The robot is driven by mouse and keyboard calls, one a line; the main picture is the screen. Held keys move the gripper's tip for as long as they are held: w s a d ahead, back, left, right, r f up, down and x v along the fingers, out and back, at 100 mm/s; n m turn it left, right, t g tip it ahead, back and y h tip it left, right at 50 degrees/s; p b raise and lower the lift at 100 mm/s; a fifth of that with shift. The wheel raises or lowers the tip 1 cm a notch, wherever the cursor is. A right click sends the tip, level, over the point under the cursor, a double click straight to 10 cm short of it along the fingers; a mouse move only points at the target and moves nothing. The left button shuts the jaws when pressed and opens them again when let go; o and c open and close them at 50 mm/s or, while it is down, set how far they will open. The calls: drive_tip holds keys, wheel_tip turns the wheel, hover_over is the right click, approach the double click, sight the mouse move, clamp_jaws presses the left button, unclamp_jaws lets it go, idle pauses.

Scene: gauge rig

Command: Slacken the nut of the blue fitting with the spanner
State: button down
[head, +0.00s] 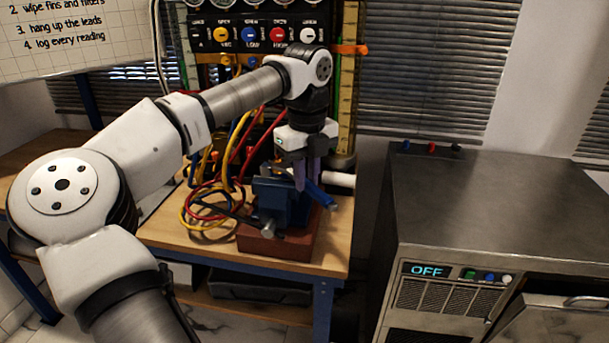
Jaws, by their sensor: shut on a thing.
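My gripper (307,176) points down over the blue vise (284,207) on the bench. Its fingers are shut at the upper end of a slim blue bar (322,197), which appears to be the spanner. The bar slopes down to the right beside the vise. The blue fitting and its nut cannot be made out apart from the vise and fingers. I cannot tell whether the spanner's jaw is on the nut.
The vise sits on a reddish-brown block (278,246) near the bench's front right corner. Red, yellow and blue hoses (205,207) lie left of it. A gauge panel (262,35) stands behind. A grey machine (480,215) reading OFF stands right, across a gap.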

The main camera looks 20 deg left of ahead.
drive_tip(key=shift+s+a+m, duration=0.45)
drive_tip(key=shift+s+m, duration=0.2)
drive_tip(key=shift+m, duration=0.15)
idle(0.4)
idle(0.4)
